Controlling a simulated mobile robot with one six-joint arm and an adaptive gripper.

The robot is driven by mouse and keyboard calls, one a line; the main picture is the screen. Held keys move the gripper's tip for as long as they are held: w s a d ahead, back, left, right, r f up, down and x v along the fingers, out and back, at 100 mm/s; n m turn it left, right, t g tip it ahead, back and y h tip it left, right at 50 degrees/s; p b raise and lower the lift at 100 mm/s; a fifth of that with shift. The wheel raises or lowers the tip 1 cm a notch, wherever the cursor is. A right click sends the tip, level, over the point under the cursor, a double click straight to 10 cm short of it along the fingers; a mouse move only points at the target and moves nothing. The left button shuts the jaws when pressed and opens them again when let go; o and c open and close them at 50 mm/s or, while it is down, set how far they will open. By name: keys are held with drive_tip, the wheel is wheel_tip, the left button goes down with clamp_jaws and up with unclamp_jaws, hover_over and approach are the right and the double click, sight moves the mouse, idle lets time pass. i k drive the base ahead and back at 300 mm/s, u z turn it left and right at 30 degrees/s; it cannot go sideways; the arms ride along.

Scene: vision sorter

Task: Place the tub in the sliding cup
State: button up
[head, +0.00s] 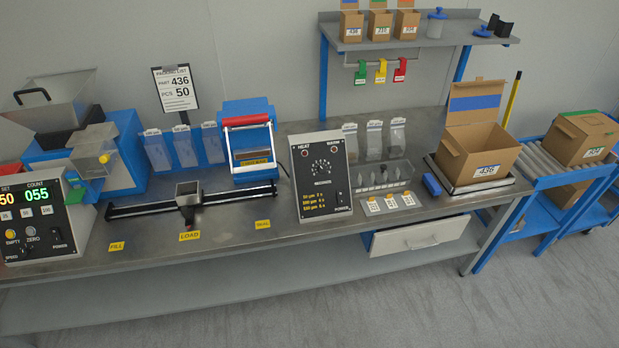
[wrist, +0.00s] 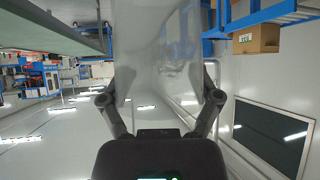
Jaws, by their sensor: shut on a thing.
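In the wrist view my gripper (wrist: 160,98) is shut on a large clear, see-through thing (wrist: 155,60), which looks like the tub. It fills the space between the fingers and runs up past the top edge; its far end is out of frame. My gripper does not show in the head view. The sliding cup (head: 187,192) is a grey, square-mouthed cup on a black rail (head: 135,209), standing behind the LOAD label (head: 189,236). Its mouth faces up and looks empty. The held thing is apart from it.
FILL (head: 116,246) and SEAL (head: 263,225) labels mark the bench. A counter with a hopper (head: 50,95) stands left, a blue sealer with a red bar (head: 247,140) behind the rail, a heat box (head: 321,172) right.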

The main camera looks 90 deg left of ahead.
sight(191, 197)
drive_tip(key=u, duration=0.45)
drive_tip(key=k, duration=0.15)
drive_tip(key=u, duration=2.9)
drive_tip(key=i, duration=0.85)
drive_tip(key=u, duration=0.05)
